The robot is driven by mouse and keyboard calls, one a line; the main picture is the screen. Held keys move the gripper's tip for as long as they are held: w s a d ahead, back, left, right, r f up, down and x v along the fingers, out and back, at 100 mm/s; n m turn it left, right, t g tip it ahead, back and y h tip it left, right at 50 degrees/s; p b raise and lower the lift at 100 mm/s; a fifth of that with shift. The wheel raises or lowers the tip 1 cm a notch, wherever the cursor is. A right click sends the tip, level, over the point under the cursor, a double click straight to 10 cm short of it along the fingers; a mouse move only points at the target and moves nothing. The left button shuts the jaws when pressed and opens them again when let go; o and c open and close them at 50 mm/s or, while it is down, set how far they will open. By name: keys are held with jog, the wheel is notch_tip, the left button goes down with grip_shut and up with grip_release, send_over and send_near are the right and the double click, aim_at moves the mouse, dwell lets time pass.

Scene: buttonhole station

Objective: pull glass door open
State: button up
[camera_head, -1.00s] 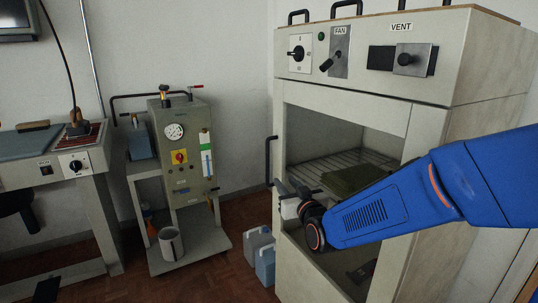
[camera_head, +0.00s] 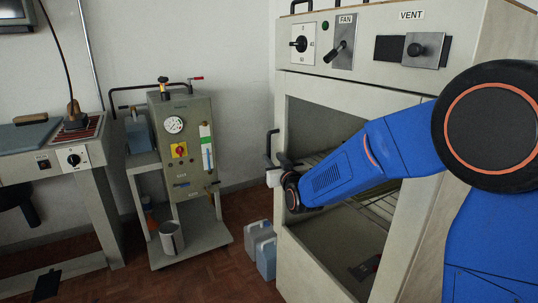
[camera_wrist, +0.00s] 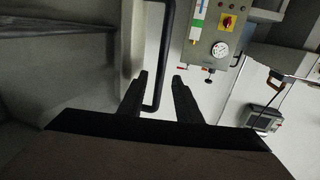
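The cabinet with the glass door (camera_head: 302,262) stands on the right, its front framed in pale grey. The door looks shut, though the clear glass is hard to make out. Its black bar handle (camera_head: 269,143) stands out from the left edge. The handle also shows in the wrist view (camera_wrist: 166,48). My gripper (camera_head: 284,160) is at the handle's lower part. In the wrist view my gripper (camera_wrist: 159,77) has its two dark fingers apart, with the handle's bar and bent end between them, closer to the left finger. I see no firm grip on it.
A grey machine on a stand (camera_head: 185,150) is left of the cabinet, with floor between them. Blue-grey canisters (camera_head: 262,250) stand on the floor beside the cabinet's left front. A worktable (camera_head: 62,160) is at the far left.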

aim_at(269, 154)
jog(key=shift+x, duration=2.7)
grip_shut()
